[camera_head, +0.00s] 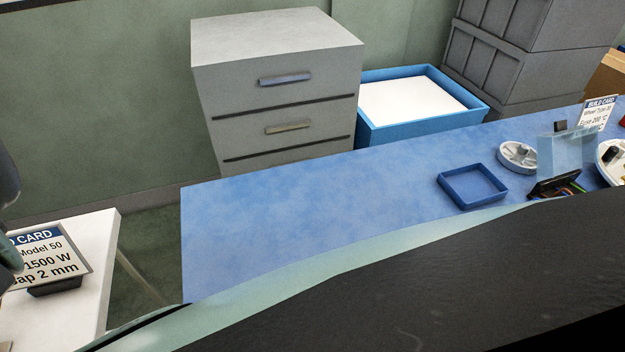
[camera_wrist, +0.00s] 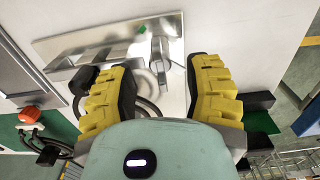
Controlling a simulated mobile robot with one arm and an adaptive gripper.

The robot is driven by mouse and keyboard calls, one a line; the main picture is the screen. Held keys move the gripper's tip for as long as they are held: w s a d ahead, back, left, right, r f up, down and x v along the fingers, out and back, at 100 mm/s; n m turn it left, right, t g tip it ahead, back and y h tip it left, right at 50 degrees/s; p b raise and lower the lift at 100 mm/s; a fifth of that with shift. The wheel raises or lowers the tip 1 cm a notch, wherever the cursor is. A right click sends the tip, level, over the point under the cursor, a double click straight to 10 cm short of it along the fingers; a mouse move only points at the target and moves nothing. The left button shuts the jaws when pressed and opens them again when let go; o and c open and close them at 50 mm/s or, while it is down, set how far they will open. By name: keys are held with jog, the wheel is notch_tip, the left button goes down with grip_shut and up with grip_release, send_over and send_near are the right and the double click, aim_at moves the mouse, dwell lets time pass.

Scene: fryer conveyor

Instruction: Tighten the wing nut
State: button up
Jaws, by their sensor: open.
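My gripper (camera_wrist: 163,78) is in the wrist view with its two yellow, dark-lined fingers spread apart. It is open, with nothing held between the fingers. Beyond the fingertips is a shiny metal plate (camera_wrist: 65,45) on a white surface. Small metal parts (camera_wrist: 160,62) stand on the plate in line with the gap between the fingers. One of them may be the wing nut, but its shape is too small and blurred to tell. The fingers look apart from these parts. The head view shows neither the gripper's fingers nor the wing nut.
The head view shows a blue table (camera_head: 270,220) with a blue tray (camera_head: 472,203), a drawer cabinet (camera_head: 280,90) and a white table (camera_head: 85,265) with a card.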

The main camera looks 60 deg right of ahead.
jog(key=shift+f, duration=0.35)
grip_shut()
dwell(0.5)
